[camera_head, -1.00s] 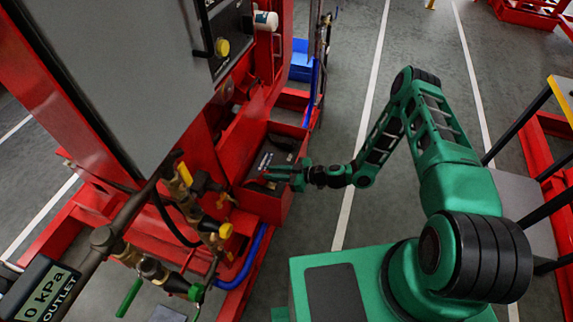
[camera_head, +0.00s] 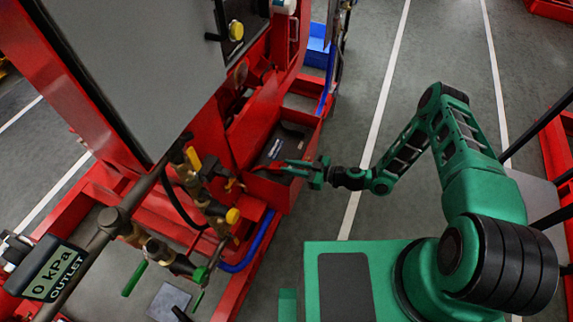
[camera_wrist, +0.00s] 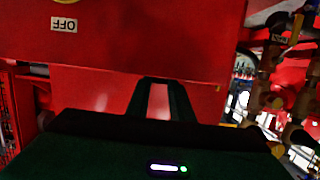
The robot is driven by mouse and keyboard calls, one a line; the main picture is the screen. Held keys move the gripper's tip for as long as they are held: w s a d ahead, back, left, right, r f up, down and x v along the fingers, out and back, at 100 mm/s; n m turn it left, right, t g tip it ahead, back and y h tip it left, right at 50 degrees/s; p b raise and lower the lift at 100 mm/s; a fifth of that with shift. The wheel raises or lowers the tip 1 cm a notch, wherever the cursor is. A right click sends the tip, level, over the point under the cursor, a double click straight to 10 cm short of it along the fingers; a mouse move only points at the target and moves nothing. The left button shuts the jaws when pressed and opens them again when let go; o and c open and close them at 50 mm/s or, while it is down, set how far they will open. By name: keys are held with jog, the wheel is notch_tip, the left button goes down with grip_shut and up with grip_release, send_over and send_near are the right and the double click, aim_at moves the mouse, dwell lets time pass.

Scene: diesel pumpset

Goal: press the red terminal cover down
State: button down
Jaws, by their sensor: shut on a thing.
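A black battery (camera_head: 290,138) sits in a red open box on the side of the red pumpset. The red terminal cover (camera_head: 268,168) appears as a small red piece at the battery's near edge, at my fingertips. My gripper (camera_head: 288,166) reaches in from the right over the box and is shut on the red terminal cover. In the wrist view, my two dark fingers (camera_wrist: 162,92) stand close together with red between them. The cover's outline is hard to separate there from the red panel behind. Whether the cover lies flat on its terminal I cannot tell.
Brass valves and pipes (camera_head: 215,210) with yellow and green handles stand left of the box. An outlet gauge (camera_head: 52,270) reads 0 kPa. A red panel with an OFF label (camera_wrist: 64,24) fills the wrist view's upper part.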

jog(key=shift+w+d+f, duration=0.2)
jog(key=shift+w+f, duration=0.05)
jog(key=shift+f, duration=0.1)
jog(key=c, duration=1.6)
grip_release()
jog(key=shift+a+r, duration=0.1)
jog(key=shift+o, duration=0.2)
jog(key=v, duration=1.1)
jog(key=shift+s, duration=0.2)
